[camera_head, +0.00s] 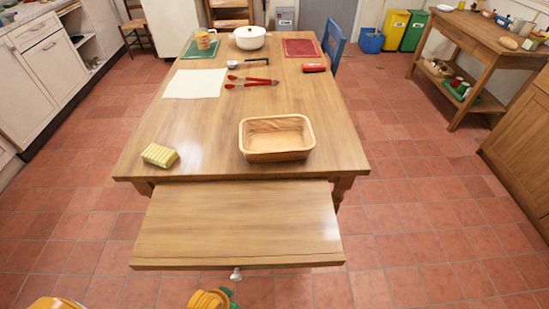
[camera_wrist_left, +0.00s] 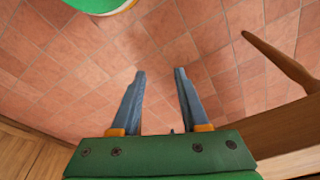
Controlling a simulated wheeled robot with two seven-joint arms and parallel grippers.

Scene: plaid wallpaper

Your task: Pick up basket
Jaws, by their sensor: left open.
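The basket (camera_head: 276,153) is a tan wooden rectangular tray-like basket. It stands upright and looks empty near the front right edge of the wooden table (camera_head: 200,140) in the head view. My left gripper (camera_wrist_left: 161,75) shows in the left wrist view with its two grey fingers apart and nothing between them, above the red tile floor. The basket is not in that wrist view. In the head view only yellow and green parts of my arm show at the bottom edge, well short of the basket. My right gripper is not in view.
A pulled-out wooden leaf or drawer (camera_head: 238,225) juts from the table's front. A yellow striped sponge (camera_head: 159,155) lies left of the basket. Red tongs (camera_head: 250,81), a white cloth (camera_head: 194,84) and a white pot (camera_head: 249,37) are farther back. Bare tabletop surrounds the basket.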

